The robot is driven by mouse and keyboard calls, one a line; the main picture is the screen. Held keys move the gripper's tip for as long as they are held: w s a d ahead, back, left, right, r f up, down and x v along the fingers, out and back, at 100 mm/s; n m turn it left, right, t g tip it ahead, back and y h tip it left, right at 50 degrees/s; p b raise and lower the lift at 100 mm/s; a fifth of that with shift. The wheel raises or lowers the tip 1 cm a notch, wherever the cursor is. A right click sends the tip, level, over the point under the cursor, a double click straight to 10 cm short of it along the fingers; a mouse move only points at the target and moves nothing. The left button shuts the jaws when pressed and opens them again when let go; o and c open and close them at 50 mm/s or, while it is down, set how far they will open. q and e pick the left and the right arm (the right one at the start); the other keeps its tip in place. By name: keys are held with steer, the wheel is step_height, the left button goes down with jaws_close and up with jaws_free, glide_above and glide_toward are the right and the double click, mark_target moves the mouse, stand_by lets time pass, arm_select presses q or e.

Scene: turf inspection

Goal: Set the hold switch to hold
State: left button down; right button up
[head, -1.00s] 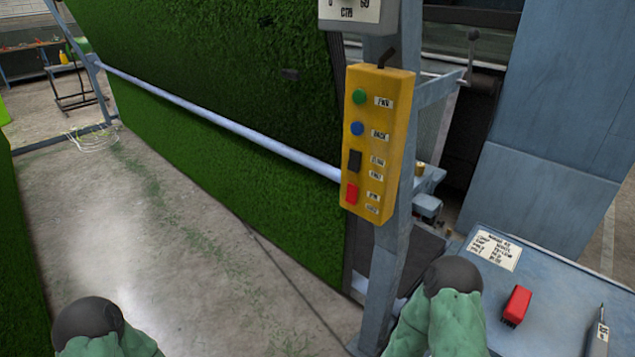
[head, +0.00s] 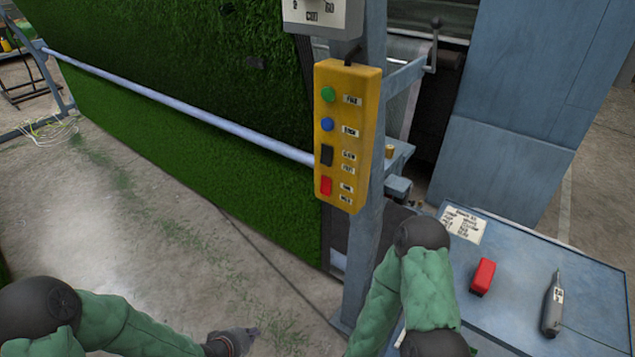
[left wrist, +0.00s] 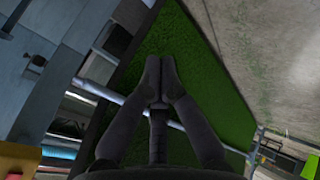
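A yellow control box (head: 344,135) hangs on a blue-grey post in the head view. It carries a green button (head: 328,94), a blue button (head: 327,125), a black rocker (head: 327,155) and, lowest, a red rocker switch (head: 326,186). Small labels beside the red switch are blurred, and I cannot tell which way it is set. My left gripper (head: 235,342) is low at the bottom edge, below and left of the box, well apart from it. In the left wrist view its fingers (left wrist: 160,68) are together with nothing between them. My right gripper is out of view.
A green turf sheet (head: 190,150) with a long rail (head: 200,115) stands behind. Bare floor (head: 130,220) lies left of the post.

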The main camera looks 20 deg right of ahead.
arm_select(q)
steer(key=w+d+r+t+h+p, duration=0.1)
steer(key=d+r, duration=0.3)
steer(key=r, duration=0.8)
steer(key=w+d+r+n+t+h+p, duration=0.1)
steer(key=w+d+r+h+p, duration=0.1)
steer(key=r, duration=0.9)
steer(key=w+d+r+n+t+h+p, duration=0.1)
steer(key=w+d+r+h+p, duration=0.1)
steer(key=r, duration=1)
steer(key=d+h+p, duration=0.1)
steer(key=d+h, duration=0.1)
steer(key=d, duration=0.1)
steer(key=shift+w+d+r+t, duration=0.15)
steer(key=shift+d+r+t, duration=0.15)
steer(key=shift+d+t, duration=0.1)
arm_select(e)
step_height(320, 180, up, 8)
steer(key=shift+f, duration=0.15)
arm_select(q)
steer(key=b, duration=0.2)
glide_toward(325, 191)
steer(key=x, duration=0.6)
steer(key=shift+w+d, duration=0.1)
steer(key=shift+w, duration=0.15)
steer(key=shift+w+d+f, duration=0.1)
steer(key=shift+w+d, duration=0.1)
steer(key=shift+d, duration=0.05)
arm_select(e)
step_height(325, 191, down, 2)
